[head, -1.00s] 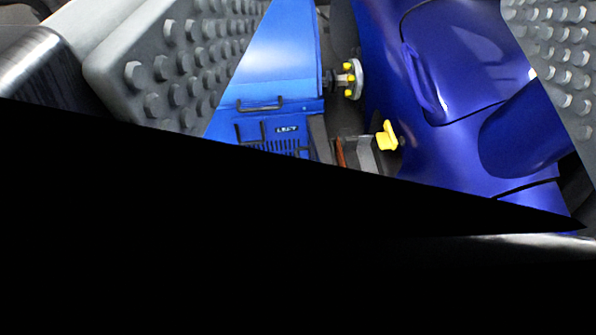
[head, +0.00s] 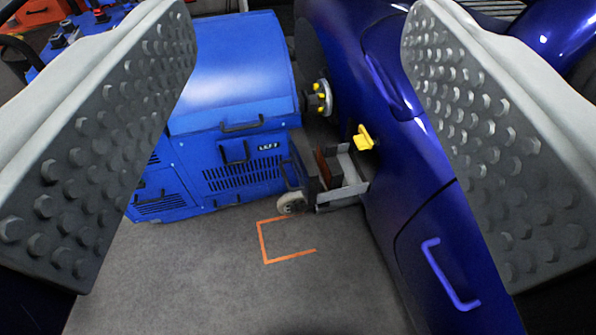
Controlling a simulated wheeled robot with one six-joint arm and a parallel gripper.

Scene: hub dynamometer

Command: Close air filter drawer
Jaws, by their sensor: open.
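My gripper (head: 298,70) is open, with one studded grey finger on the left and one on the right of the picture. Nothing is between the fingers close up. Between them, farther off, stands a blue dynamometer unit (head: 235,75) labelled "LEFT". A small open-topped grey tray (head: 348,190) with a brown panel sticks out low on its right side, towards the dark blue car. It looks like the air filter drawer pulled out, but I cannot be sure. A yellow handle-like piece (head: 364,138) shows just above it. The tray is well apart from my gripper.
The dark blue car body (head: 395,190) with a door handle (head: 450,275) fills the right side, close to the tray. A hub with yellow nuts (head: 320,97) joins unit and car. Grey floor (head: 190,275) with an orange corner mark (head: 262,240) is clear in front.

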